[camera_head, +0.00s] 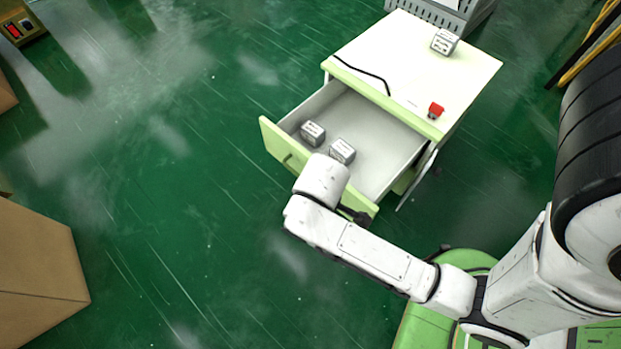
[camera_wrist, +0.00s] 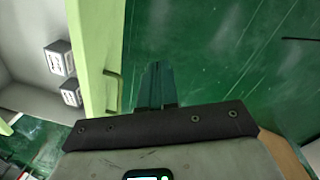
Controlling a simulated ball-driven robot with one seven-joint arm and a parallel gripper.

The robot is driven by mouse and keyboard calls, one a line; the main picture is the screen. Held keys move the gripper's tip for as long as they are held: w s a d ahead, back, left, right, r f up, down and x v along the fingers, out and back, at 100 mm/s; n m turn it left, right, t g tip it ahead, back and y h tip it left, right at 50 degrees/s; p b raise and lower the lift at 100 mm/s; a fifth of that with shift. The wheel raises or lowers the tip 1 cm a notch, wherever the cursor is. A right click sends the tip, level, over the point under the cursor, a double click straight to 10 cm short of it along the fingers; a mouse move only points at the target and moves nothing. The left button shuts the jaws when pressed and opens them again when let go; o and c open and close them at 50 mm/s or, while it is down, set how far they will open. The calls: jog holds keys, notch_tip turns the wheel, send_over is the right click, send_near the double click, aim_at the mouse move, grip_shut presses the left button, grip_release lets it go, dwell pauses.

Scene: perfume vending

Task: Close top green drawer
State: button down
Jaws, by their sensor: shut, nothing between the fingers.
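The top drawer (camera_head: 384,172) of the pale green cabinet (camera_head: 420,65) stands pulled out, with its green front panel (camera_head: 276,146) facing the lower left. The panel also shows in the wrist view (camera_wrist: 95,40), with a handle (camera_wrist: 113,92) on its outer face. Two small grey boxes lie inside the drawer, one nearer the front (camera_head: 312,133) and one beside it (camera_head: 342,151). My gripper (camera_wrist: 157,85) is shut and empty, on the outer side of the panel, right of the handle in the wrist view. I cannot tell if it touches. In the head view my arm hides most of it.
A red object (camera_head: 435,110), another grey box (camera_head: 444,42) and a dark cable-like strip (camera_head: 362,72) lie on the cabinet top. A cardboard box (camera_head: 38,275) stands at the lower left. The green floor (camera_head: 170,150) left of the drawer is clear.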

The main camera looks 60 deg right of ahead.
jog(key=w+f+n+g+h, duration=0.2)
jog(key=w+f+n, duration=0.2)
jog(key=f, duration=0.2)
jog(key=w+r+n+h+p, duration=0.6)
jog(key=w+r+n+p, duration=0.2)
jog(key=r+n+p, duration=0.1)
jog(key=shift+g, duration=0.3)
jog(key=shift+s+d+r+b+x, duration=0.25)
jog(key=shift+b+x, duration=0.3)
jog(key=shift+x, duration=1.6)
jog(key=shift+s+d+r+b+x, duration=0.15)
jog(key=shift+r+b+x, duration=0.35)
jog(key=shift+x, duration=1.65)
jog(key=shift+s+d+r+b+x, duration=0.25)
jog(key=shift+b+x, duration=0.4)
jog(key=shift+x, duration=1.5)
jog(key=shift+d, duration=0.2)
